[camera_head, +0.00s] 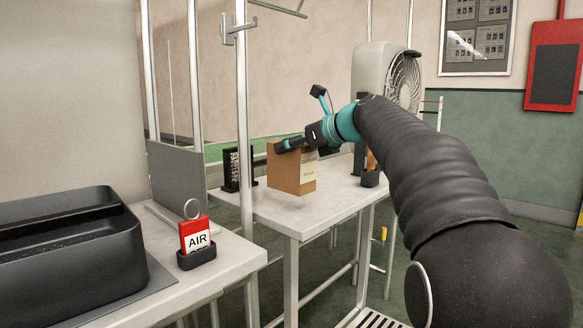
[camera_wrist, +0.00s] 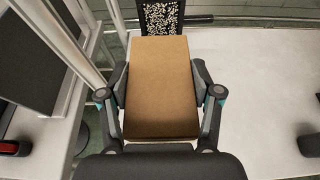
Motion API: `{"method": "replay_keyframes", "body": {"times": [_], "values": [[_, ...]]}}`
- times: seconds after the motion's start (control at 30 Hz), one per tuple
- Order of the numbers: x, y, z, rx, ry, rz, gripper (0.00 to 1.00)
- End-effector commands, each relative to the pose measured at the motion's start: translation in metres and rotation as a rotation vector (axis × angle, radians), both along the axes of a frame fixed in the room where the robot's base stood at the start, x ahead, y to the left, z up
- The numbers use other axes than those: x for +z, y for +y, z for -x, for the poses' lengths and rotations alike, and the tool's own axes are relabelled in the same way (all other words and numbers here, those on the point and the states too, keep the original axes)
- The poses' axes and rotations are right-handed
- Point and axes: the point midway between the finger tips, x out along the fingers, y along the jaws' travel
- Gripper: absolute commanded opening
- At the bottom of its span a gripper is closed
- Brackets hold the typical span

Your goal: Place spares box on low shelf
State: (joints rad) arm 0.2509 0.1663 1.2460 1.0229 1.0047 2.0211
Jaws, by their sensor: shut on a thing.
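The spares box, a brown cardboard box (camera_head: 290,172) with a pale label on one side, is at the white table in the middle of the head view. In the wrist view the box (camera_wrist: 162,88) fills the space between the fingers. My gripper (camera_head: 292,144) comes from the right and is shut on the upper part of the box. In the wrist view my gripper (camera_wrist: 160,98) has one finger against each long side of it. I cannot tell whether the box's bottom touches the tabletop or hangs just above. No low shelf can be clearly made out.
The white table (camera_head: 300,222) has bare room in front of the box. A black mesh holder (camera_head: 238,168) stands behind it, and a fan (camera_head: 402,82) at the back. At left are a black bin (camera_head: 75,245) and a red AIR tag (camera_head: 195,238) in a holder. Metal posts (camera_head: 244,120) rise between the tables.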

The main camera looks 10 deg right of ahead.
Motion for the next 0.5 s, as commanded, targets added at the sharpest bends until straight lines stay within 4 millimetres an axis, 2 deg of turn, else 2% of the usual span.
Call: {"method": "replay_keyframes", "body": {"times": [0.17,0.4,0.5], "values": [[-0.006,0.004,-0.001,-0.001,-0.002,0.000,0.00],[-0.038,0.003,-0.001,-0.001,-0.001,0.000,0.00],[-0.042,0.003,-0.001,-0.001,-0.002,0.000,0.00]]}}
